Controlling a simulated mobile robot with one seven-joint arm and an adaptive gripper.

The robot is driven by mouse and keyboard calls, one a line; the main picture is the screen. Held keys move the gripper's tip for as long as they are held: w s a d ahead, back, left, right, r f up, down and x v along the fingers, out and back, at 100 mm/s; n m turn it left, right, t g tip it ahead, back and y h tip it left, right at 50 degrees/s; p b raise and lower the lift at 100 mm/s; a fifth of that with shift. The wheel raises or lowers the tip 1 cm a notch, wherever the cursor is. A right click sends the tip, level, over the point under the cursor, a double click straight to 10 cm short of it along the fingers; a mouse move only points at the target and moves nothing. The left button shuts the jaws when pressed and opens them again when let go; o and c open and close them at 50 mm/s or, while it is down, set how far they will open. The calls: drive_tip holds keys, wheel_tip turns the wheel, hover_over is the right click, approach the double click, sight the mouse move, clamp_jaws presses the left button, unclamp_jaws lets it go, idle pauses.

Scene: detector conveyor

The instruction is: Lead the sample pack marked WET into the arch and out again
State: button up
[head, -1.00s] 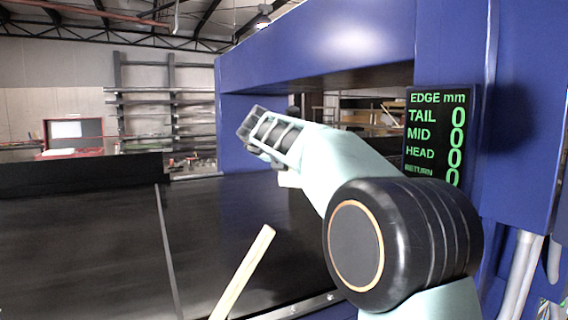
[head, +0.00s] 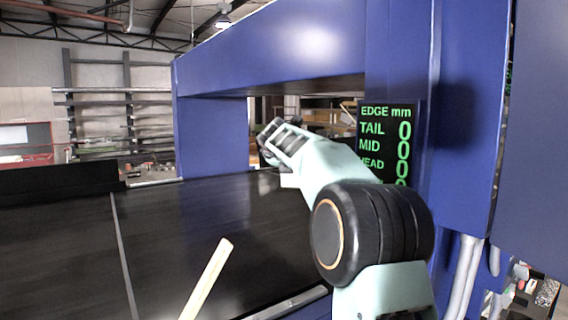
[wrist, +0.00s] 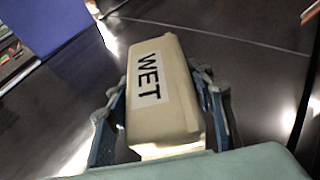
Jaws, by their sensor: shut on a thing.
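The sample pack (wrist: 160,95) is a cream block with a white label reading WET. In the wrist view it sits between the two blue-grey fingers of my gripper (wrist: 162,108), which is shut on it. In the head view my gripper (head: 270,152) is in front of the opening of the blue arch (head: 255,60), over the dark belt; whether it is inside the opening I cannot tell. The pack is mostly hidden there behind my arm. The display (head: 385,140) on the arch's right post reads EDGE mm, with zeros beside TAIL, MID and HEAD; its lower part is covered by my arm.
The dark conveyor belt (head: 220,225) runs under the arch, with a pale line across it. A pale wooden stick (head: 207,280) rises at the front. The arch's right post (head: 465,130) stands close to my arm. The belt left of my gripper is clear.

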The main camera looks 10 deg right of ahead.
drive_tip(key=w+d+p, duration=0.4)
drive_tip(key=d, duration=0.6)
drive_tip(key=s+a+b, duration=0.2)
drive_tip(key=s+a, duration=0.2)
drive_tip(key=a, duration=0.8)
drive_tip(key=s+a+b, duration=0.2)
drive_tip(key=s+a, duration=0.3)
drive_tip(key=a, duration=0.8)
drive_tip(key=s+a+b, duration=0.2)
drive_tip(key=s+a, duration=0.3)
drive_tip(key=a, duration=0.8)
drive_tip(key=shift+r, duration=0.15)
drive_tip(key=shift+s, duration=0.1)
